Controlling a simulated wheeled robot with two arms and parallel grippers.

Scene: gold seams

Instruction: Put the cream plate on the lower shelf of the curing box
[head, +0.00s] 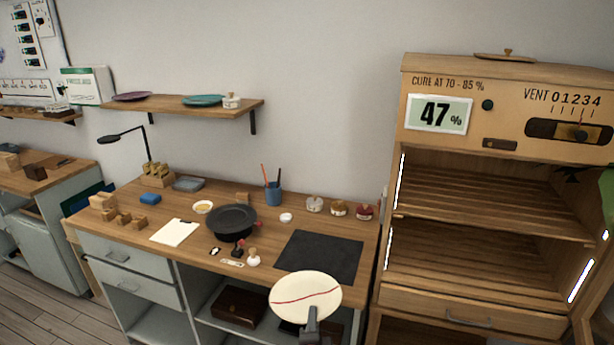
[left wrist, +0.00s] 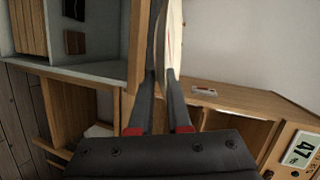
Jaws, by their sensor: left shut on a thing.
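The cream plate (head: 306,293) has a red seam line across its face. My left gripper (head: 311,316) is shut on its near rim and holds it up in front of the workbench's right end. In the left wrist view the plate (left wrist: 173,38) is seen nearly edge-on between the fingers (left wrist: 161,76). The wooden curing box (head: 412,75) stands at the right, open at the front. Its slatted upper shelf (head: 490,203) and slatted lower shelf (head: 468,268) look empty. The plate is left of the box, apart from it. My right gripper is not seen.
The workbench (head: 180,208) holds a black bowl (head: 232,219), a dark mat (head: 320,257), a blue cup (head: 273,194) and small jars. The box has a 47 % display (head: 440,113), a vent slider (head: 581,134) and a bottom drawer (head: 466,318). A wall shelf (head: 183,117) hangs behind.

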